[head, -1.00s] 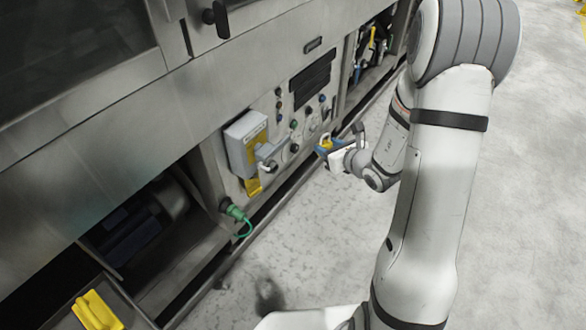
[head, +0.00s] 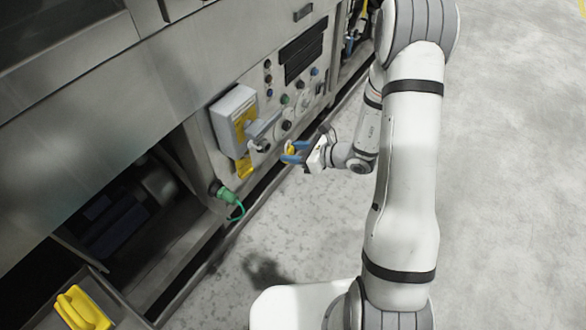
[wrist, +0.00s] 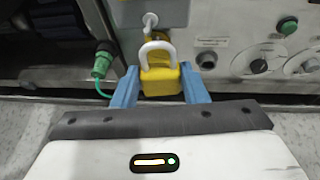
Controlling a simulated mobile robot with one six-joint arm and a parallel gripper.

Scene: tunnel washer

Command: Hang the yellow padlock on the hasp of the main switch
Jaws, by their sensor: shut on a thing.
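The yellow padlock (wrist: 160,80) is between the blue fingers of my gripper (wrist: 158,90), its pale shackle (wrist: 157,47) pointing up in the wrist view. In the head view, my gripper (head: 296,153) holds the padlock (head: 290,148) to the right of the main switch (head: 235,118), a grey box with a yellow plate. A grey lever (head: 262,128) sticks out from the box toward the padlock. In the wrist view, a pale round-ended part (wrist: 150,20) on the switch shows just above the shackle. I cannot tell whether they touch; the hasp opening is not clear.
A green plug with a cable (head: 228,195) hangs left of the switch. Buttons and knobs (head: 287,125) cover the panel on the right. A yellow object (head: 82,308) lies in a tray at lower left. The floor on the right is clear.

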